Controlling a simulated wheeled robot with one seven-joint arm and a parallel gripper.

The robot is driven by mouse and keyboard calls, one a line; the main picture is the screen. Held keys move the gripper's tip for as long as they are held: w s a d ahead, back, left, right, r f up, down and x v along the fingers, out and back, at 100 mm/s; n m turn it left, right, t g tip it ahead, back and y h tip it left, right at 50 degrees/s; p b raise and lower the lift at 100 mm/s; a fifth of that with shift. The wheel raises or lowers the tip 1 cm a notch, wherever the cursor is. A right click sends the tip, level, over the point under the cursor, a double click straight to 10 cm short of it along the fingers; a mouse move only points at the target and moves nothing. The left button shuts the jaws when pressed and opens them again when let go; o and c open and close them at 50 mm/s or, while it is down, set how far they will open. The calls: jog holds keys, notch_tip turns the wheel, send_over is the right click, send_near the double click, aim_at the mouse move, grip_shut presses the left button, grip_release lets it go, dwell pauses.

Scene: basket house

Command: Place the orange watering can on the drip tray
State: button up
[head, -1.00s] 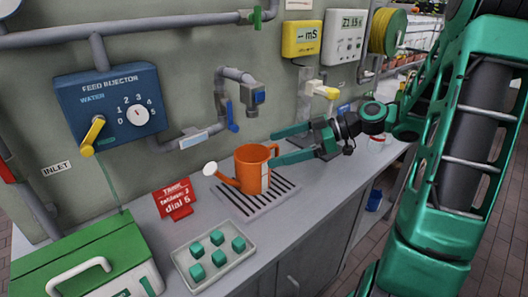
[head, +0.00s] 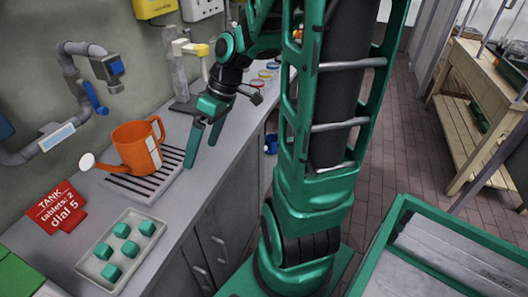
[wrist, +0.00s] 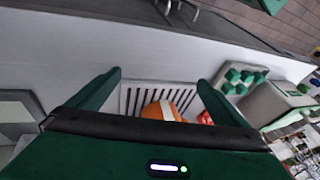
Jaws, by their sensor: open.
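The orange watering can (head: 138,147) stands upright on the slatted drip tray (head: 148,190) on the grey counter. Its white spout rose points left and its handle faces right. My gripper (head: 203,160) is open and empty, pointing down just right of the can and tray, apart from the can. In the wrist view, my gripper's two fingers (wrist: 160,90) are spread, with the tray (wrist: 190,92) beyond them. The top of the can (wrist: 160,112) shows between them, partly hidden by the gripper body.
A grey tap pipe (head: 82,75) hangs behind the can. Small coloured-lidded jars (head: 266,75) stand farther along the counter. A wooden bench (head: 470,130) is at right.

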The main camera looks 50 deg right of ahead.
jog(key=s+d+r+m+g+h, duration=0.1)
jog(key=s+d+m+h, duration=0.1)
jog(key=s+m, duration=0.3)
jog(key=s+d+r+m+g+h, duration=0.1)
jog(key=s+d+m, duration=0.3)
jog(key=s, duration=0.7)
jog(key=shift+s+d+m+h, duration=0.3)
jog(key=shift+m+h, duration=0.3)
jog(key=shift+m, duration=0.3)
jog(key=shift+w+f, duration=0.25)
jog(key=shift+w, duration=0.3)
